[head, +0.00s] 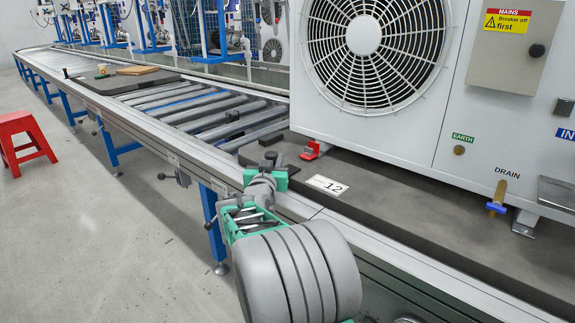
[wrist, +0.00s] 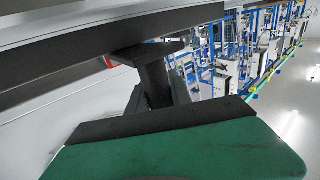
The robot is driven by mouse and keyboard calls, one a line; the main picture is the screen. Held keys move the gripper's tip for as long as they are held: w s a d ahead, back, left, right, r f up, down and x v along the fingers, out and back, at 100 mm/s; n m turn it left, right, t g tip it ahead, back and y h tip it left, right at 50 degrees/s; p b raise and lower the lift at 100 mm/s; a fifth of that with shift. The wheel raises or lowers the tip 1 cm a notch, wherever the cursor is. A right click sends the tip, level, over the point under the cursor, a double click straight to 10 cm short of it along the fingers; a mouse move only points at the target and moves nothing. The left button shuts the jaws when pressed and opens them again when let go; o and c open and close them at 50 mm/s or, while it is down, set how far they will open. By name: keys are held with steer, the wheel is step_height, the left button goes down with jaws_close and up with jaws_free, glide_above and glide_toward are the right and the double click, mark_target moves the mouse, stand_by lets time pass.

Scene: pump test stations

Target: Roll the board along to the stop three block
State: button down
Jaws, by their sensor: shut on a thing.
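The dark board (head: 400,205) lies on the roller conveyor and carries a large white fan unit (head: 440,150). A "12" label (head: 327,184) sits on its near edge. My gripper (head: 266,178) is at the board's near left corner, shut on a black handle (head: 270,158). In the wrist view the handle (wrist: 155,80) is a black post with a flat top, close under the board's dark edge (wrist: 90,75), and a green finger fills the foreground. I cannot make out a block marked stop three.
Bare rollers (head: 200,115) lie left of the board. Farther along, another dark board (head: 115,82) carries a brown piece (head: 138,70) and small items. A red stool (head: 25,140) stands on the floor at left. The floor beside the conveyor is otherwise clear.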

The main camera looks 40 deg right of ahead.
steer(key=w, duration=0.6)
steer(key=w+a, duration=0.1)
steer(key=w, duration=0.5)
steer(key=w+a, duration=0.1)
steer(key=w, duration=0.5)
steer(key=shift+a+p, duration=0.15)
steer(key=shift+p, duration=0.2)
steer(key=w+p, duration=0.2)
steer(key=w, duration=0.1)
steer(key=w+p, duration=0.2)
steer(key=w, duration=0.2)
steer(key=w+a+p, duration=0.1)
steer(key=w+p, duration=0.1)
steer(key=w, duration=0.1)
steer(key=shift+w+r+p, duration=0.2)
steer(key=shift+r+p, duration=0.1)
steer(key=shift+w+p, duration=0.3)
steer(key=shift+p, duration=0.15)
steer(key=shift+w+f+p, duration=0.3)
steer(key=shift+p, duration=0.05)
steer(key=shift+f, duration=0.1)
steer(key=shift+s, duration=0.1)
